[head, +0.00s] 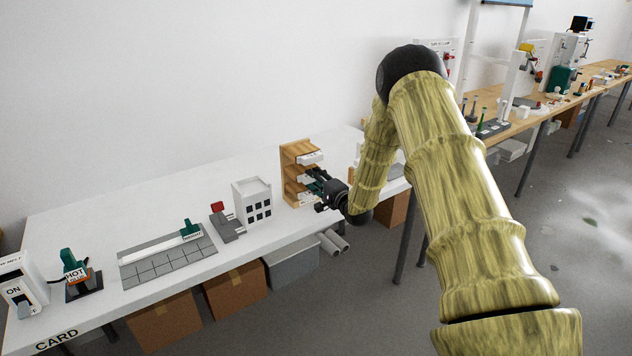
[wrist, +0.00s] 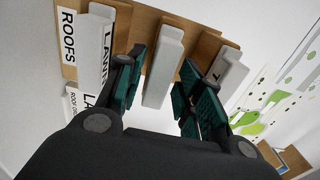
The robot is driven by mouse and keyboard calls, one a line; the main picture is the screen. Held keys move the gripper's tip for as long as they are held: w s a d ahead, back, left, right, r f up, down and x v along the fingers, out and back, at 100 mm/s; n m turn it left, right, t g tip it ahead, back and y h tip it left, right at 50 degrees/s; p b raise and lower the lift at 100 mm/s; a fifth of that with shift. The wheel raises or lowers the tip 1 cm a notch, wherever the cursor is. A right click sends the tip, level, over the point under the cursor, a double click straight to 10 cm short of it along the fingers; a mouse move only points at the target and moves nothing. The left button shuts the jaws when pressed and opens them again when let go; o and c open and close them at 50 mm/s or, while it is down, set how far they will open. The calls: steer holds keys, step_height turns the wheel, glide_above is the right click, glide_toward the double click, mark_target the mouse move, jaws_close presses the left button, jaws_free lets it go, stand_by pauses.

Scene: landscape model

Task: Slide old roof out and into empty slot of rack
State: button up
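The wooden rack (head: 289,163) stands on the white table, and its side carries a "ROOFS" label in the wrist view (wrist: 68,36). White bar-like roof pieces sit in its slots: one at the left (wrist: 98,40), a middle one (wrist: 165,62) and one at the right (wrist: 228,72). I cannot tell which is the old roof. My gripper (wrist: 163,72) is open at the rack front, its green-padded fingers on either side of the middle piece, with visible gaps. In the head view my gripper (head: 318,183) partly hides the rack. A white building (head: 252,200) stands left of the rack.
A grey tiled board (head: 165,262) with a white strip, a grey block with a red part (head: 224,222) and a hot tool (head: 76,270) stand left along the table. A white sheet with green shapes (wrist: 285,90) lies right in the wrist view. Boxes sit below the table.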

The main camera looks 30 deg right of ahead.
stand_by(0.3)
steer(key=s, duration=1.2)
steer(key=shift+d, duration=0.45)
steer(key=s+a+f+n+g, duration=0.45)
steer(key=s+a+f, duration=0.45)
steer(key=f, duration=0.3)
steer(key=s+a+f+n+g, duration=0.45)
steer(key=s+a+f, duration=0.4)
steer(key=f, duration=0.45)
steer(key=s+a+f+n+g, duration=0.2)
steer(key=s+a+g, duration=0.1)
steer(key=s, duration=0.7)
steer(key=s+a+f+n+g, duration=0.3)
steer(key=s+a, duration=0.1)
steer(key=s, duration=0.7)
steer(key=s+a+f+n+g+h, duration=0.1)
steer(key=s+a+f+n+g, duration=0.1)
steer(key=s, duration=0.8)
steer(key=shift+s+a+f+n+g, duration=0.3)
steer(key=shift+a+f+n+g, duration=0.15)
steer(key=shift+a, duration=0.7)
